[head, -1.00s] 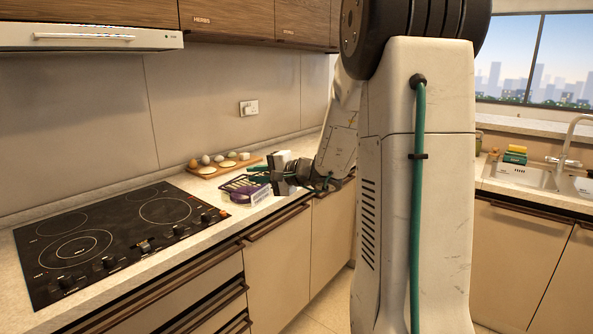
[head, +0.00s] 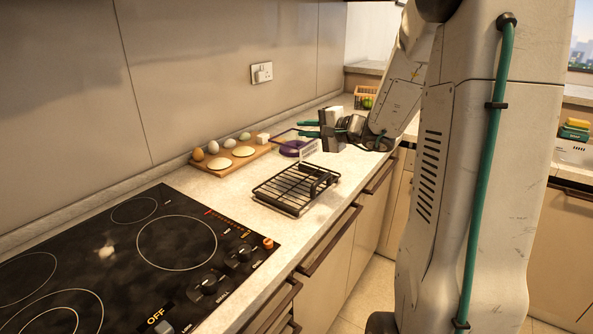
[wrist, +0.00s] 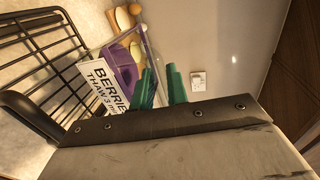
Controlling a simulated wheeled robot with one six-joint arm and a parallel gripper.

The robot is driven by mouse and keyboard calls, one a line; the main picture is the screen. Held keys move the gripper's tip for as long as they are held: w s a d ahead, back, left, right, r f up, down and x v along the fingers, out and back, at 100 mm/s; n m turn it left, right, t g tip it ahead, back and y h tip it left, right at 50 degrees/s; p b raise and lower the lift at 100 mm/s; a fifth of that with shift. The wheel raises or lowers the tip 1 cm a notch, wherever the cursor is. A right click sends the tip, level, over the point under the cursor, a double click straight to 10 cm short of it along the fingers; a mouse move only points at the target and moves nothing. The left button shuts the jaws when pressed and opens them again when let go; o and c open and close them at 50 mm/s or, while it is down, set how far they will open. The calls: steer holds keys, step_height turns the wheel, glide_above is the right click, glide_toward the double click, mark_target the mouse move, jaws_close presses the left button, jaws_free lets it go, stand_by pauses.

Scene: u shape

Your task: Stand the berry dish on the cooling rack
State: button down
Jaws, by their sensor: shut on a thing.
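The berry dish (head: 291,149) is purple and clear, with a white label; in the wrist view its purple part (wrist: 123,68) and a label reading "BERRIE… THAW" show beside my fingers. My gripper (head: 308,129) has green fingers, shut on the dish's edge; the exact grip is partly hidden. The fingers also show in the wrist view (wrist: 161,85). The cooling rack (head: 292,187) is a black wire rack on the counter, nearer than the dish in the head view; it fills the left of the wrist view (wrist: 35,60). Its bars look empty. I cannot tell the dish's height above the counter.
A wooden board (head: 232,157) with eggs and flat rounds lies behind, along the wall. A black cooktop (head: 130,265) is at the left front. A basket (head: 366,96) stands at the far corner. Bare counter surrounds the rack.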

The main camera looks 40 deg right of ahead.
mark_target(309, 144)
step_height(309, 144, down, 5)
steer(key=shift+w+d+r, duration=0.1)
steer(key=shift+w, duration=0.05)
step_height(309, 144, down, 5)
steer(key=shift+d+r, duration=0.1)
steer(key=c, duration=1.4)
jaws_free()
